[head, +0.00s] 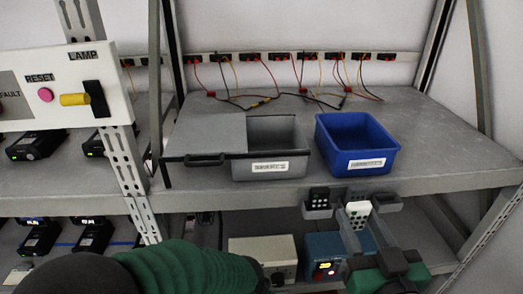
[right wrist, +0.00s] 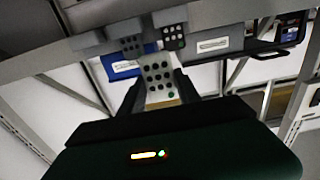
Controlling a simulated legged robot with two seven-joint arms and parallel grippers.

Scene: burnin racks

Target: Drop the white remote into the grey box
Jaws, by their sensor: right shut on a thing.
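The white remote (head: 358,210) has dark buttons and stands roughly upright between the fingers of my right gripper (head: 357,226). That gripper is shut on it, just in front of the shelf edge and below the boxes. The remote also shows between the fingers in the right wrist view (right wrist: 158,82). The grey box (head: 304,160) stands on the shelf, up and left of the gripper, with a white label on its front. A flat grey panel with a dark handle (head: 204,160) lies at its left; the visible part of the box is open. My left gripper is out of sight.
A blue box (head: 386,158) stands right of the grey box. Grey holders (head: 386,203) hang along the shelf edge around the remote; one holds a dark remote (head: 319,197). Red connectors and loose wires (head: 262,101) lie behind the boxes. Devices stand on the lower shelf.

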